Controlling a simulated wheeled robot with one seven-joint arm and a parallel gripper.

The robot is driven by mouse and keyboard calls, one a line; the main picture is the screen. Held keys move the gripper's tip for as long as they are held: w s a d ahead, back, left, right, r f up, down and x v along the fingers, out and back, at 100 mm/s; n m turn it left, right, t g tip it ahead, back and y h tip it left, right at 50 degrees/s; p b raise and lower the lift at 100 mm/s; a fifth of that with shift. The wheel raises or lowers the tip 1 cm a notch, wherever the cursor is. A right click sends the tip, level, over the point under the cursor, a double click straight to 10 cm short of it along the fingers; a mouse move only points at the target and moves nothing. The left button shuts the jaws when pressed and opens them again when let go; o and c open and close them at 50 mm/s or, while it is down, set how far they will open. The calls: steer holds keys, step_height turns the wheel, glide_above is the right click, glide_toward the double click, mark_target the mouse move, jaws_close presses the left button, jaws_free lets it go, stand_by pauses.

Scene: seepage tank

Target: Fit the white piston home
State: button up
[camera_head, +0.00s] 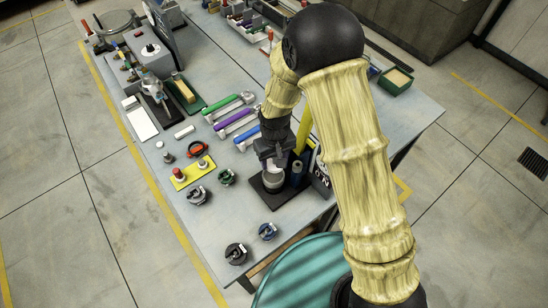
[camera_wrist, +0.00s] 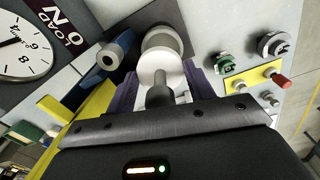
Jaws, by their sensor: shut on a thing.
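The white piston (camera_wrist: 160,72) shows in the wrist view as a pale disc with a dark stem toward my palm. My gripper (camera_wrist: 162,84) is shut on it, with a purple-grey finger on either side. Just beyond the disc is a pale round cup (camera_wrist: 163,38), roughly in line with it; I cannot tell whether the piston is inside its mouth. In the head view my gripper (camera_head: 273,158) points down over the pale cup (camera_head: 273,181) on a black base plate (camera_head: 268,198), and the piston is mostly hidden.
A blue cylinder (camera_head: 297,172) and a yellow post (camera_head: 304,130) stand close on the right, beside a dial gauge (camera_wrist: 22,45). A yellow plate with knobs (camera_head: 192,173) and green, black and blue round fittings lie left and in front. Coloured-handled tools (camera_head: 236,124) lie behind.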

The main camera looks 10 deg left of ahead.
mark_target(273, 164)
steer(key=f, duration=0.1)
steer(key=f+b, duration=0.2)
steer(key=shift+s+a, duration=0.1)
steer(key=shift+a, duration=0.15)
steer(key=shift+f+b, duration=0.7)
steer(key=shift+f, duration=0.35)
steer(key=shift+w, duration=0.3)
steer(key=shift+d, duration=0.15)
steer(key=shift+s, duration=0.35)
steer(key=shift+s, duration=0.1)
steer(key=shift+w, duration=0.4)
steer(key=shift+f+b, duration=0.65)
steer(key=shift+f, duration=0.2)
